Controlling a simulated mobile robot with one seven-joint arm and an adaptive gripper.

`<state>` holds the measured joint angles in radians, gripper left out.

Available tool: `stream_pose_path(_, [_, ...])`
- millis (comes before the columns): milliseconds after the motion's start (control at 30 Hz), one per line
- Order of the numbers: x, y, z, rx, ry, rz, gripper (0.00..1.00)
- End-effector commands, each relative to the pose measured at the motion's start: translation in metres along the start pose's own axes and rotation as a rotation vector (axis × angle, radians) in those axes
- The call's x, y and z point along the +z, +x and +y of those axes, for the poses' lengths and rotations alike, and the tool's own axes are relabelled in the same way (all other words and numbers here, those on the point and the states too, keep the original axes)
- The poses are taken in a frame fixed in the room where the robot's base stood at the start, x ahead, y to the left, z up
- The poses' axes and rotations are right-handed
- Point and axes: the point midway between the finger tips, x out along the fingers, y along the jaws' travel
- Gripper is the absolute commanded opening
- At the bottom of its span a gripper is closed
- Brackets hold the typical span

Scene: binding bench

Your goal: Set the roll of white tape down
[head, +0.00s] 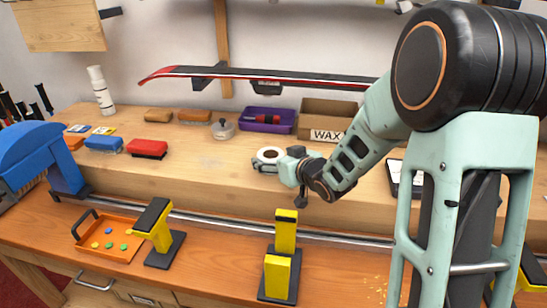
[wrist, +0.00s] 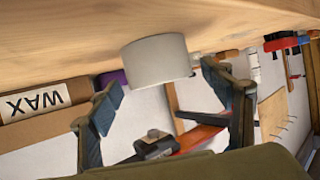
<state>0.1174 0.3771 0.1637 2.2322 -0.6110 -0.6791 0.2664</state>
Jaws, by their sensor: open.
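The roll of white tape (head: 269,154) lies on the raised wooden shelf of the bench in the head view, its dark hole facing up. In the wrist view, which shows the scene upside down, the roll's pale side (wrist: 158,60) rests against the wooden surface (wrist: 60,35). My gripper (head: 277,161) is right at the roll, low over the shelf. Its two fingers (wrist: 163,82) stand apart, one on each side of the roll, with visible gaps. The gripper partly hides the roll's near side in the head view.
Behind the roll stand a cardboard WAX box (head: 327,118), a purple bin (head: 268,120) and a lidded tin (head: 223,129). A red ski (head: 260,74) hangs above. Brushes (head: 147,149) lie left. Yellow-topped clamps (head: 283,255) stand in front. Shelf left of the roll is clear.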

Motion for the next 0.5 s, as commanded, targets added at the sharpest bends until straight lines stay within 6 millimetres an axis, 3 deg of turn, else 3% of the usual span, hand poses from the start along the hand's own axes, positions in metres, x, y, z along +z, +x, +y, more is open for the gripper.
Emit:
stream_pose_path(300, [-0.002,-0.065,0.002,0.005,0.000,0.001,0.73])
stream_pose_path(500, [-0.001,-0.097,0.001,0.003,-0.001,0.001,0.73])
